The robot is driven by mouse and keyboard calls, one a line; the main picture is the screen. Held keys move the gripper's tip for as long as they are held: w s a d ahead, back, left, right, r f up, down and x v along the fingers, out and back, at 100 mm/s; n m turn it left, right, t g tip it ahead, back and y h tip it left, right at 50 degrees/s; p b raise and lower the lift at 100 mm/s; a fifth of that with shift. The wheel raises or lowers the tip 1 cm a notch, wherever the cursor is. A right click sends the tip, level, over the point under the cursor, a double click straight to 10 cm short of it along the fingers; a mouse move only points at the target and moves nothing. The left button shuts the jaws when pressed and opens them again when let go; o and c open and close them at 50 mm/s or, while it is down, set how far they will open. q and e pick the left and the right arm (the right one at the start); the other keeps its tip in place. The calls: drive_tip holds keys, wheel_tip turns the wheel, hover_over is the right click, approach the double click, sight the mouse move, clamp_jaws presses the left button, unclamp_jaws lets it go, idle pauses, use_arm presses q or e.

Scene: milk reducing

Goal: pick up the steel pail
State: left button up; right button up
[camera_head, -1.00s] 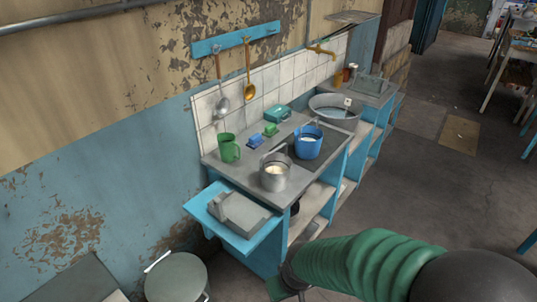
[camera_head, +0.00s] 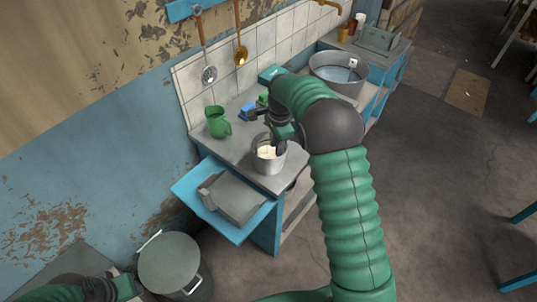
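The steel pail (camera_head: 266,163) stands upright on the grey counter (camera_head: 237,149), with pale, creamy contents showing inside. My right gripper (camera_head: 279,142) is at the pail's back right rim, with a dark finger overlapping the rim. Whether it touches or grips the pail or its handle cannot be told, because the gripper's own parts hide the contact. My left gripper (camera_head: 125,286) shows in part at the lower left, beside the large lidded pot; its fingers are not clear.
A green mug (camera_head: 217,122) and a blue block (camera_head: 247,112) stand behind the pail. A grey scale-like box (camera_head: 232,197) sits on the blue side shelf in front. The lidded pot (camera_head: 170,262) is on the floor. A metal basin (camera_head: 338,72) is farther right.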

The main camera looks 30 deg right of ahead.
sight(277, 160)
drive_tip(key=f, duration=0.5)
drive_tip(key=f+p, duration=0.1)
drive_tip(key=f, duration=0.1)
drive_tip(key=shift+w+d+f, duration=0.1)
drive_tip(key=shift+d+f, duration=0.25)
drive_tip(key=shift+d, duration=0.05)
drive_tip(key=shift+w+a+f, duration=0.15)
drive_tip(key=shift+w+f, duration=0.05)
drive_tip(key=shift+s, duration=0.1)
clamp_jaws()
drive_tip(key=shift+r, duration=0.1)
idle(0.5)
